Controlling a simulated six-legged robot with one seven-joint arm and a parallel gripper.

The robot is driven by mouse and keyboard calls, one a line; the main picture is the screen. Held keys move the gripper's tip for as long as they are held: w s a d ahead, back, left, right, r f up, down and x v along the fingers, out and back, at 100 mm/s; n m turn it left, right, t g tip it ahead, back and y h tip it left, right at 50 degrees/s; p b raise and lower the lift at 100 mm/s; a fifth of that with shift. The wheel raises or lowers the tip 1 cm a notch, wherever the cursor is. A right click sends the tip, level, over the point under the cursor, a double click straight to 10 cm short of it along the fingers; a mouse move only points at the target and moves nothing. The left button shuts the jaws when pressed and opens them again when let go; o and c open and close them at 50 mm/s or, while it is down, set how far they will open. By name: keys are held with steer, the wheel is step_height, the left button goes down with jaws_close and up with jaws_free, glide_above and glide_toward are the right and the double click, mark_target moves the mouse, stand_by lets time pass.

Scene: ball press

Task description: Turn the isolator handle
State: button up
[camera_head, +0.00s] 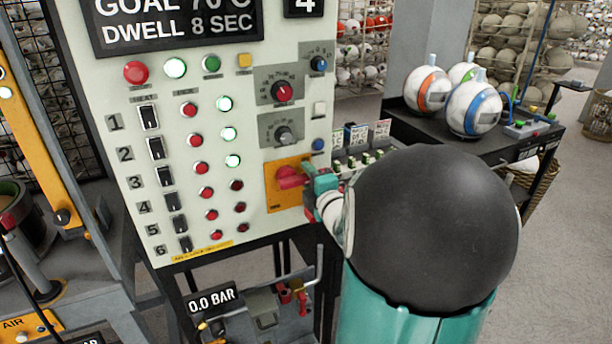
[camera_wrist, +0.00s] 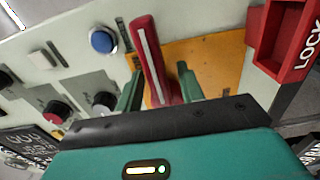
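The isolator handle (camera_head: 291,178) is a red lever on a yellow-orange plate (camera_head: 276,199) at the lower right of the control panel. In the wrist view the handle (camera_wrist: 153,58) has a pale stripe along it and stands between my two green fingers. My gripper (camera_wrist: 160,84) is open around the handle, with orange plate showing between the handle and the right finger. Whether the left finger touches it I cannot tell. In the head view my gripper (camera_head: 316,187) is at the handle's right side, and my dark round arm joint hides what lies behind it.
The panel (camera_head: 255,120) carries knobs, switches and lit green buttons close by. A red LOCK box (camera_wrist: 287,40) is right of the plate in the wrist view. Several striped balls (camera_head: 473,108) sit on a dark bench at the right. A 0.0 BAR gauge (camera_head: 213,300) is below.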

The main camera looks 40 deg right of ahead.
steer(key=shift+w+f, duration=0.1)
steer(key=shift+w, duration=0.1)
steer(key=shift+s, duration=0.25)
steer(key=shift+w, duration=0.2)
steer(key=shift+s, duration=0.25)
steer(key=c, duration=0.6)
steer(key=shift+w, duration=0.1)
jaws_close()
